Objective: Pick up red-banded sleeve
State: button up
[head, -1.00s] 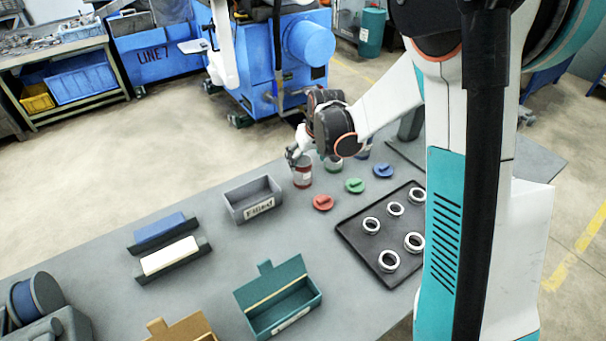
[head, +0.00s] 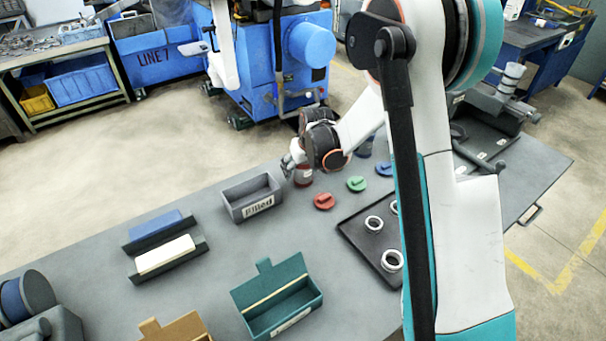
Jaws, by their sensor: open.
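The red-banded sleeve (head: 304,177) is an upright cylinder near the far edge of the grey table, behind the red knobbed disc (head: 323,201). My gripper (head: 291,163) is open at its upper left, with the fingers close to its top. I cannot tell whether they touch it. My wrist hides part of the sleeve's top. A blue-banded cylinder (head: 365,148) shows partly behind my arm.
Green (head: 357,184) and blue (head: 384,169) discs lie right of the red one. A dark tray (head: 358,239) with white rings is partly hidden by my arm. A grey labelled bin (head: 235,208) and an open teal box (head: 262,316) stand left and in front.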

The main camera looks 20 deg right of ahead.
jog(key=shift+r, duration=0.1)
jog(key=c, duration=1.2)
